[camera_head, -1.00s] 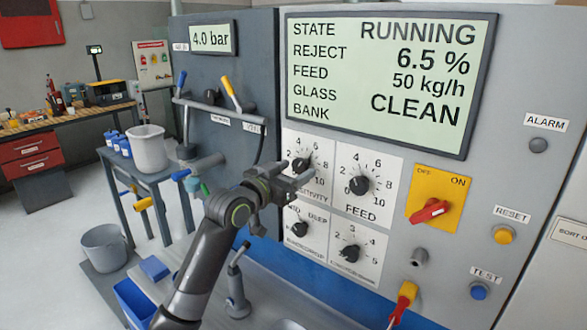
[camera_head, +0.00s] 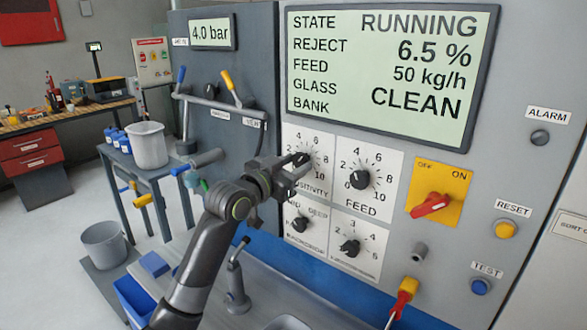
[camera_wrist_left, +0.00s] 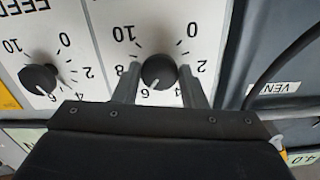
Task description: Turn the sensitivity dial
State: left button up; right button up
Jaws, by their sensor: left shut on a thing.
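The sensitivity dial (camera_head: 303,159) is a black knob on a white, numbered plate on the grey panel, in the top left of a group of dials. Its label is partly covered by my gripper. In the left wrist view the dial (camera_wrist_left: 159,71) appears upside down, with its white mark pointing near the 6. My left gripper (camera_head: 298,168) reaches in from the left at this dial. In the wrist view its two fingers (camera_wrist_left: 160,82) stand on either side of the knob, shut on it. My right gripper is not in view.
The feed dial (camera_head: 360,180) is close on the right, with two more dials below. A red switch (camera_head: 431,204) on a yellow plate is further right. The display (camera_head: 385,75) reads RUNNING, reject 6.5 %.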

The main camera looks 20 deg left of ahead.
pick_arm(q)
jog(key=shift+m, duration=0.3)
jog(key=o, duration=1)
jog(key=shift+s+a, duration=0.2)
jog(key=shift+s, duration=0.25)
jog(key=shift+b+v, duration=1.7)
jog(key=shift+v, duration=6.5)
